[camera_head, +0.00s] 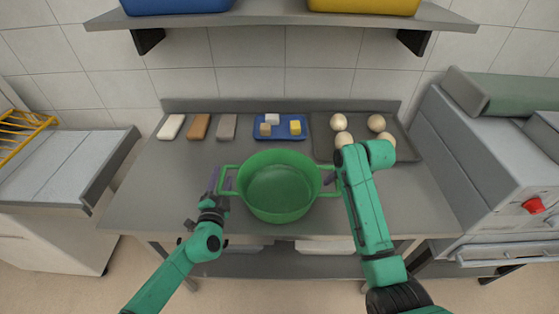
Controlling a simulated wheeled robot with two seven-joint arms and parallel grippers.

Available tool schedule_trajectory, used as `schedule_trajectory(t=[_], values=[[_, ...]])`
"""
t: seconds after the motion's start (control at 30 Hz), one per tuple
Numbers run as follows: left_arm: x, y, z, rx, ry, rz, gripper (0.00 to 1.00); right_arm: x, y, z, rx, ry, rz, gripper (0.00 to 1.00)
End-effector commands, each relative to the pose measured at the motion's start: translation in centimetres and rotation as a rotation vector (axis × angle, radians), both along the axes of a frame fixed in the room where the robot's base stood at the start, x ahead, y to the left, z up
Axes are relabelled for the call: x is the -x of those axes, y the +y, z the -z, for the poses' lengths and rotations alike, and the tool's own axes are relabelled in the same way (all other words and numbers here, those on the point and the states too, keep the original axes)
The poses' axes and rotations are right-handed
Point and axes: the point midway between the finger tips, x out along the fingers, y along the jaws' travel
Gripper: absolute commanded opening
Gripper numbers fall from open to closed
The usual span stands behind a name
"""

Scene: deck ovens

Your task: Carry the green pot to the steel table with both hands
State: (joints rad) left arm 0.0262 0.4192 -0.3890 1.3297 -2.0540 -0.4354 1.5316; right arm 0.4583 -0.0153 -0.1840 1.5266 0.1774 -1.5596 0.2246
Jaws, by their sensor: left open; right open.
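The green pot (279,187) stands upright on the steel table (150,198), near its front edge. It is open at the top, looks empty and has a loop handle on each side. My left gripper (218,182) is open at the pot's left handle; I cannot tell whether its fingers touch the handle. My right arm (369,205) reaches up beside the pot's right handle. The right gripper (333,178) is mostly hidden behind this arm; only a small part shows near the right handle, and it is open.
Behind the pot, a blue tray (262,134) holds small blocks. Three bars (199,127) lie at the back left. A dark tray (325,146) with several pale balls lies at the back right. A shelf (280,14) with blue and yellow bins hangs above. Machines flank the table.

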Motion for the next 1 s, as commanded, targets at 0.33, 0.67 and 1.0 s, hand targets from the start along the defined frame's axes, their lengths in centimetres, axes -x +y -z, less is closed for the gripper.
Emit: schedule_trajectory(t=[0.33, 0.67, 1.0], values=[[5.6, 0.0, 0.2, -0.001, 0.004, 0.003, 0.56, 0.0, -0.1, 0.0, 0.001, 0.0, 0.002, 0.5], [11.9, -0.1, 0.0, 0.0, 0.0, 0.0, 0.56, 0.0, -0.1, 0.0, 0.001, 0.0, 0.002, 0.5], [12.1, -0.1, 0.0, 0.0, 0.0, 0.0, 0.56, 2.5, -1.2, -6.1, 0.001, -0.007, 0.002, 0.5]])
